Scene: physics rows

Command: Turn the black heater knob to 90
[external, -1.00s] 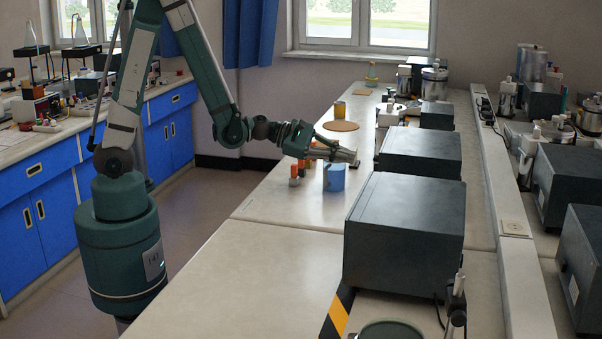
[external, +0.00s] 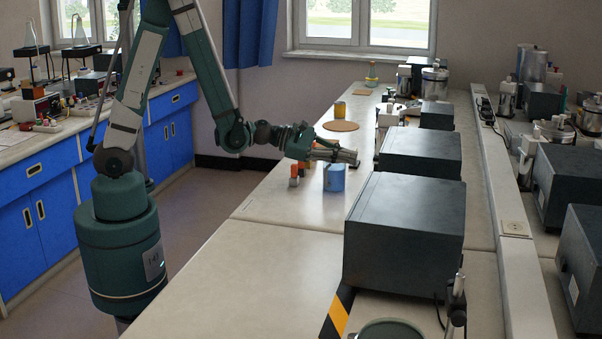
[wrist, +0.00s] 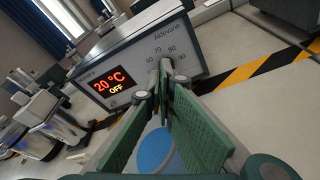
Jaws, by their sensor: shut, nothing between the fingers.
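The heater is a dark box with a light front panel in the wrist view (wrist: 132,62); it appears to be the middle box in the external view (external: 420,150). Its red display (wrist: 108,82) reads 20 °C, with OFF below. The dial marks (wrist: 163,57) 60, 70, 80 and 90 show above my fingertips. The black knob is hidden behind the fingers, so I cannot see its pointer or whether they touch it. My gripper (wrist: 165,72) is shut and empty, its tips in front of the dial. It also shows in the external view (external: 350,156), reaching toward the heater's front.
A blue cup (external: 334,178) stands below my gripper, with small orange-topped bottles (external: 295,172) beside it. A large dark box (external: 405,235) stands nearer the camera. Silver apparatus (wrist: 45,115) stands left of the heater. Yellow-black tape (wrist: 250,70) lies to its right.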

